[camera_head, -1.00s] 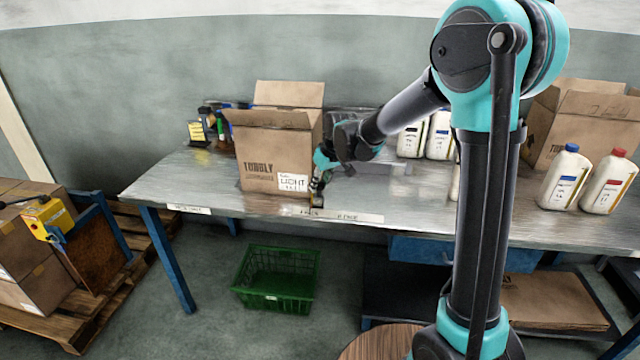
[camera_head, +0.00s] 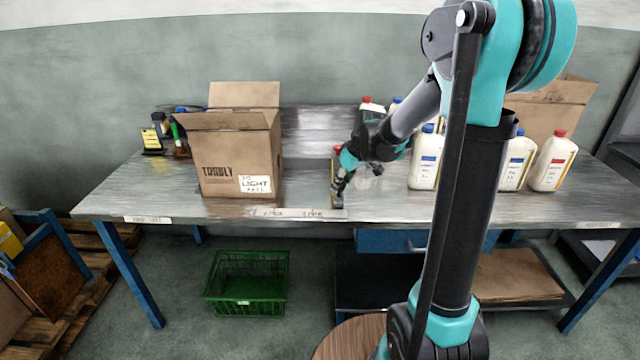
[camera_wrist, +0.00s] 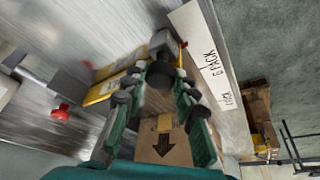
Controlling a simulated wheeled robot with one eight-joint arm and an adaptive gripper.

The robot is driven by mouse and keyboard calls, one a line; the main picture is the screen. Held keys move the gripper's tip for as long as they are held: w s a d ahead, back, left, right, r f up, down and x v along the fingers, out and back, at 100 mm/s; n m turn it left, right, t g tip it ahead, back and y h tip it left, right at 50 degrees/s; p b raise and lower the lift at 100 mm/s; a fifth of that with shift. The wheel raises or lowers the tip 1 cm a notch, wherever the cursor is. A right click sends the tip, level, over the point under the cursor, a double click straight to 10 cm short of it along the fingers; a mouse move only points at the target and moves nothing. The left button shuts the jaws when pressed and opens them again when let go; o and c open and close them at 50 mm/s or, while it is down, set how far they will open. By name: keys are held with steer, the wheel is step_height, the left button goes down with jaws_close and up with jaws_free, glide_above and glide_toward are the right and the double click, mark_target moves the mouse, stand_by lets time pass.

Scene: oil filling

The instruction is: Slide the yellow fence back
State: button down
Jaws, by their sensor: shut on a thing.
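The yellow fence (camera_wrist: 108,88) shows in the wrist view as a yellow strip with grey metal parts, lying across the tabletop just beyond my fingers. In the head view, a narrow yellowish piece (camera_head: 334,171) stands by my gripper and is partly hidden by it. My gripper (camera_head: 341,186) is low at the table's front edge, by the right end of the white label strip. In the wrist view my gripper (camera_wrist: 161,76) is shut on a dark part at the fence's end. The exact contact is hard to make out.
An open carton (camera_head: 235,160) stands on the table (camera_head: 130,190), left of my gripper with a gap between. White bottles (camera_head: 426,160) stand to the right. A red knob or cap (camera_wrist: 61,112) shows in the wrist view. A green crate (camera_head: 246,283) is on the floor.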

steer(key=shift+d, duration=1.35)
steer(key=c, duration=1.2)
jaws_free()
steer(key=shift+d, duration=0.1)
steer(key=v, duration=1.2)
steer(key=s+d+f+m+h, duration=0.1)
steer(key=s+f+m, duration=0.2)
steer(key=s+f, duration=0.2)
steer(key=s+d+f+m+h, duration=0.1)
steer(key=s+d+f+m, duration=0.1)
steer(key=s+f, duration=0.4)
steer(key=s+d+f+m+h, duration=0.1)
steer(key=s+d+f+m, duration=0.1)
steer(key=s+f, duration=0.4)
steer(key=shift+s+d+f+m+t, duration=0.15)
steer(key=shift+s+m, duration=0.1)
steer(key=shift+s, duration=0.6)
steer(key=shift+s+m+t, duration=0.1)
steer(key=shift+s+m, duration=0.2)
steer(key=shift+s, duration=0.55)
steer(key=shift+s+d+f+m+t, duration=0.15)
steer(key=shift+s+m, duration=0.1)
steer(key=shift+s, duration=0.6)
